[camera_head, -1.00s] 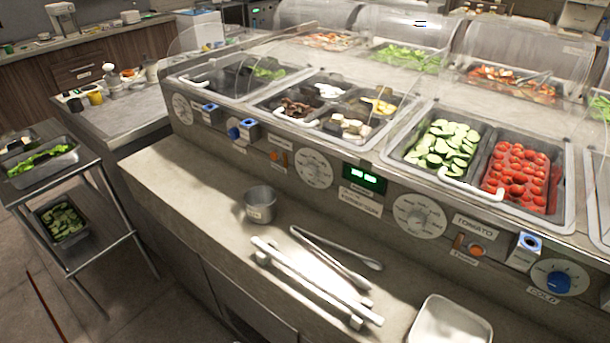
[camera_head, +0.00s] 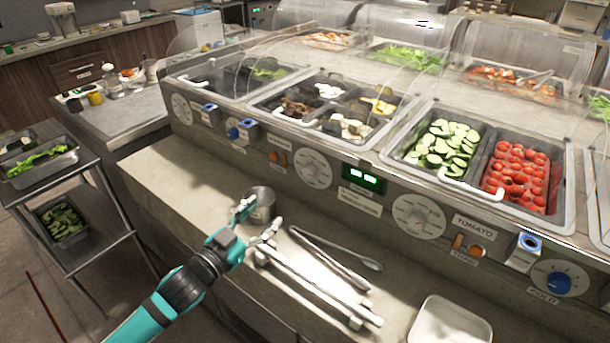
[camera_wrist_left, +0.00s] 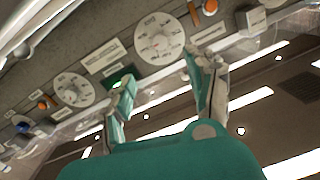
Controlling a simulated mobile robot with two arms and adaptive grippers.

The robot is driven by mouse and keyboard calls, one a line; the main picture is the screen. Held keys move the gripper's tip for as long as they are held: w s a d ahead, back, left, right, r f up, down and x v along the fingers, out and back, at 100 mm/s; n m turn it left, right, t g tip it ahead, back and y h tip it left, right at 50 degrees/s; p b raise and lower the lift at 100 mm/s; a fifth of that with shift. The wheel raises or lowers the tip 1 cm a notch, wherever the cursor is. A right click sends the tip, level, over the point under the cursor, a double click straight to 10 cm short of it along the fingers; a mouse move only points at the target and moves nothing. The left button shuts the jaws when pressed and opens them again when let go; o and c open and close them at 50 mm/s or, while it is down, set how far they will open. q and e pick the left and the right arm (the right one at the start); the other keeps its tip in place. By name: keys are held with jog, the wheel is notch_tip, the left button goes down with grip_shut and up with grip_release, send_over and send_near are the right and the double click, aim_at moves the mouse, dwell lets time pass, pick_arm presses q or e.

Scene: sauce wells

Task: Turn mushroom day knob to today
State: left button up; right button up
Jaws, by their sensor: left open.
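A round white dial (camera_head: 313,168) with printed marks is on the counter's front panel below the dark and pale mushroom-like pieces (camera_head: 345,127). A second dial (camera_head: 419,217) is farther right, beside a TOMATO label. The small dial print is unreadable. My left gripper (camera_head: 259,213) is open and empty, in front of the metal cup and apart from the panel. Its fingers (camera_wrist_left: 163,75) show in the wrist view. My right gripper is not in view.
The panel also has a green display (camera_head: 363,178), orange switch (camera_head: 278,157) and blue knobs (camera_head: 558,281).

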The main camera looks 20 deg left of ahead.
aim_at(307, 174)
pick_arm(q)
jog(key=p+x, duration=0.1)
jog(key=x, duration=1.6)
jog(key=shift+d+p, duration=0.15)
jog(key=shift+p, duration=0.2)
jog(key=shift+r, duration=0.1)
jog(key=c, duration=1.1)
